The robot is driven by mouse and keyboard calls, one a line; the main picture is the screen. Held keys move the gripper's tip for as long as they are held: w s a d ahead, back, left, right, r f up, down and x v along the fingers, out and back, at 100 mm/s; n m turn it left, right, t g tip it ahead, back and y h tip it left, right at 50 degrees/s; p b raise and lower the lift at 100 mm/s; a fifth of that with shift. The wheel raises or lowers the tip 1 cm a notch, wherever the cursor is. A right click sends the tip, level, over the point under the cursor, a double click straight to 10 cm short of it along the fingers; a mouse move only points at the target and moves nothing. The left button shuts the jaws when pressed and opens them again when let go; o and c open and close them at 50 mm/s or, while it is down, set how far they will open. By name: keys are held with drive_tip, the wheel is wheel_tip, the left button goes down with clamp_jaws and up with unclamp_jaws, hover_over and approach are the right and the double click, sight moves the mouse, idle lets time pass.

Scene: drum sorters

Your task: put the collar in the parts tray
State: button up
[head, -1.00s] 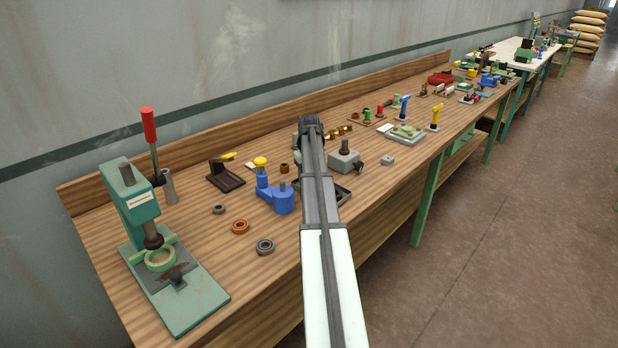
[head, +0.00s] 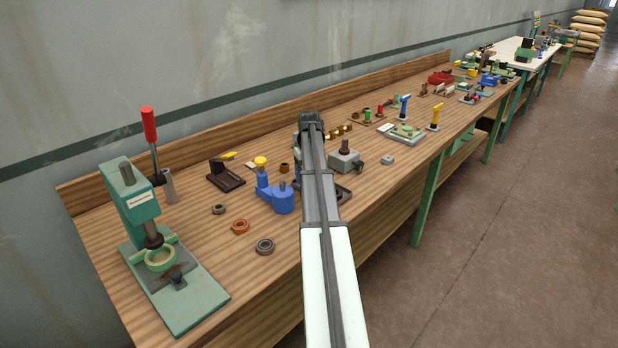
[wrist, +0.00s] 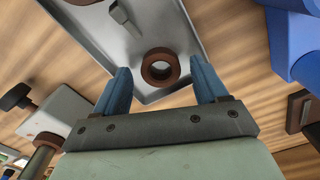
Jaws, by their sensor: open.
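The collar (wrist: 147,68) is a dark reddish-brown ring in the wrist view. It appears to lie flat in the shallow grey parts tray (wrist: 160,28), close to one edge. My gripper (wrist: 160,66) is open, with one blue finger on each side of the collar and a visible gap to each.
A grey wedge-like part (wrist: 125,19) lies in the tray. A blue fixture (head: 277,199) stands left of the arm, and a grey block with a post (head: 345,161) stands to its right. Loose rings (head: 240,227) and a green press (head: 140,210) are at the left. The bench front is mostly clear.

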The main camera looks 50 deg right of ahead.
wheel_tip(320, 180, up, 11)
idle(0.4)
drive_tip(key=shift+d, duration=0.1)
